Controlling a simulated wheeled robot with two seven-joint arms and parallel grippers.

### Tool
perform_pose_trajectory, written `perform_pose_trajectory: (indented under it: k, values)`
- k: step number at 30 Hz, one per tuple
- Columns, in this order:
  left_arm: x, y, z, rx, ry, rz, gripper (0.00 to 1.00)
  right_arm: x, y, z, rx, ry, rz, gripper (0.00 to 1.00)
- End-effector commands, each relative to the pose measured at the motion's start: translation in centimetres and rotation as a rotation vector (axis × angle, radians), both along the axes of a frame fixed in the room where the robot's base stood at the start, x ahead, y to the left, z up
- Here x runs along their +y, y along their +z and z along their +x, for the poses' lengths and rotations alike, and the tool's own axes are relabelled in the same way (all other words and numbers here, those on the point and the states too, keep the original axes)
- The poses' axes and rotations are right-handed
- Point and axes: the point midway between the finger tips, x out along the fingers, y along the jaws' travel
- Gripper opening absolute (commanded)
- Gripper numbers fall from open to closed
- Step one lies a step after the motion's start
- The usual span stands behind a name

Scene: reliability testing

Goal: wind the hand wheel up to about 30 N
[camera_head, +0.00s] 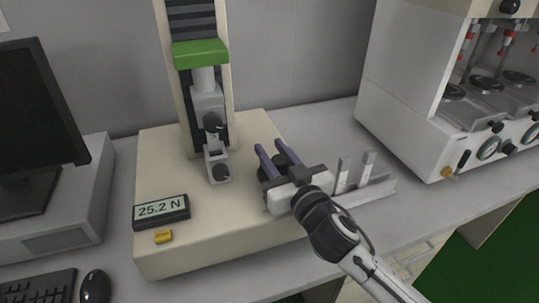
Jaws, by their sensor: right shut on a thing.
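The test stand has a cream base (185,245) and a column with a green crosshead (200,54). A small display (161,210) on the base reads 25.2 N. My right gripper (270,147) comes in from the lower right, over the right side of the base. Its two purple fingers are shut on a dark round part, the hand wheel (284,158), which the fingers and gripper body partly hide. Grey clamps with black knobs (213,122) hang below the crosshead and stand on the base. Whether a specimen sits between them is unclear. My left gripper is not in view.
A yellow piece (163,237) lies on the base below the display. A grey rack (370,190) with upright plates stands right of the base, close to my right gripper. A monitor (38,115), keyboard (38,287) and mouse (94,287) are at left; a white machine (410,80) is at right.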

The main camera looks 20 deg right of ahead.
Motion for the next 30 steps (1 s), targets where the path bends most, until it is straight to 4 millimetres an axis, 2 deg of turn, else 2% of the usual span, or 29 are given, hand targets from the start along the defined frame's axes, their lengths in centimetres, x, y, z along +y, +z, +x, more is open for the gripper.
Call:
perform_pose_trajectory:
  k: [3, 10, 26, 27, 29, 30]
  values:
    - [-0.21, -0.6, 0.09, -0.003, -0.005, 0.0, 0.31, -0.17, -0.24, -0.01, 0.0, -0.067, 0.008, 0.07]
    - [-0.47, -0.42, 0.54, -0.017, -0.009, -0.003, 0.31, -0.56, -0.12, 0.03, -0.001, -0.148, 0.002, 0.07]
    - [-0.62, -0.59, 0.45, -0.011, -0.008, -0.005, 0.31, -0.68, 0.09, 0.03, -0.003, -0.171, -0.002, 0.07]
    - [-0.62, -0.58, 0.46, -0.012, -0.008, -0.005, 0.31, -0.68, 0.09, 0.04, -0.003, -0.171, -0.002, 0.36]
    - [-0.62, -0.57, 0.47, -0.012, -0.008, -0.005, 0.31, -0.67, 0.09, 0.04, -0.003, -0.17, -0.002, 0.46]
    - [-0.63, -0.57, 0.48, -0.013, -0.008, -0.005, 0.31, -0.67, 0.09, 0.04, -0.003, -0.17, -0.002, 0.48]
